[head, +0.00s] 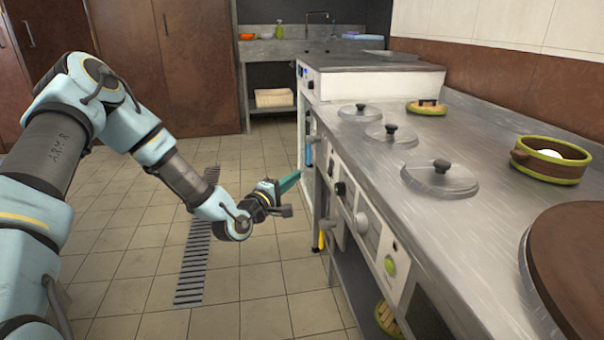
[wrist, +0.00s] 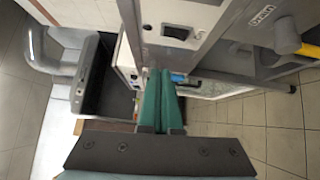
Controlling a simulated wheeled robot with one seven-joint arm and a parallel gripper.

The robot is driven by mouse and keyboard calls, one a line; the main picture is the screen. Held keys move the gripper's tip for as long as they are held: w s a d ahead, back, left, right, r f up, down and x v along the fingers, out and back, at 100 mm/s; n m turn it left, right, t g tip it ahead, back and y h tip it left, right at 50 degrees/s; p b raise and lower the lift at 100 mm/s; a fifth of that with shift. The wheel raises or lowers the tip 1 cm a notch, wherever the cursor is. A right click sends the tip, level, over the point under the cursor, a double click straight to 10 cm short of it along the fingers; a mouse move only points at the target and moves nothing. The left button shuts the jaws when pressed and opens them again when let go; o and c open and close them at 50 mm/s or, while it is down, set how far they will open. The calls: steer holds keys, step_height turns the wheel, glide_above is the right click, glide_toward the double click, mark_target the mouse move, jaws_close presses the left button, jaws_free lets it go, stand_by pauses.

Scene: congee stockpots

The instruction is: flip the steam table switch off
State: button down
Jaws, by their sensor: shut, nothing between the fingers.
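The steam table (head: 400,235) runs along the right in the head view, with several round lids on its steel top. Its front panel has a small dark switch (head: 331,166) with a black knob beside it (head: 340,188). In the wrist view, a dark rocker switch (wrist: 177,32) sits on a pale panel near the top. I cannot tell which way it is set. My gripper (head: 297,176) is in front of the panel, apart from it; its teal fingers are shut and empty. They also show in the wrist view (wrist: 161,72), pointing just below the panel.
A green round button (head: 390,265) sits nearer on the front panel. A green-rimmed pot (head: 550,160) and a large brown lid (head: 575,265) are on the top. A sink counter (head: 285,48) stands at the back.

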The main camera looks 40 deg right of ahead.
steer(key=shift+v, duration=1.15)
steer(key=shift+r, duration=0.1)
